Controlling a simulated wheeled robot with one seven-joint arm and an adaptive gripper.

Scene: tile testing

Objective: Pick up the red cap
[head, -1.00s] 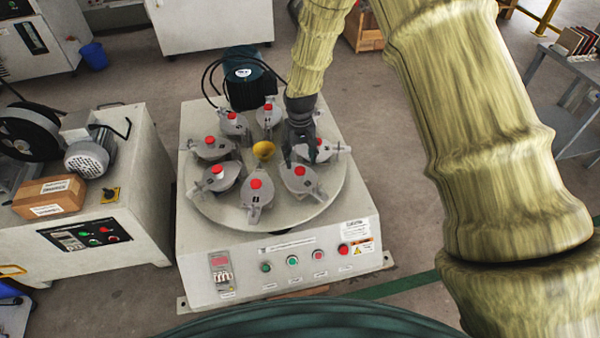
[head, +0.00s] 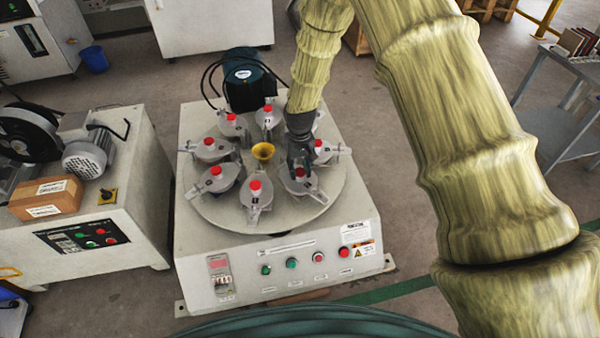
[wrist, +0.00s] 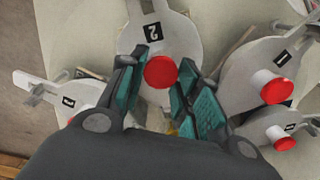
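My gripper (wrist: 168,88) is open in the wrist view, with a red cap (wrist: 160,72) showing between its two teal-padded fingers. This cap sits on a grey jar lid (wrist: 176,38) marked 2. I cannot tell whether the fingers touch the cap. Other red caps (wrist: 277,91) sit on neighbouring jars, one marked 1.
Several grey jars with red caps ring a yellow funnel (head: 263,151) on a round plate (head: 225,212). A dark motor (head: 248,80) stands behind. The machine's front panel (head: 290,268) has buttons. A second machine (head: 60,235) stands at the left.

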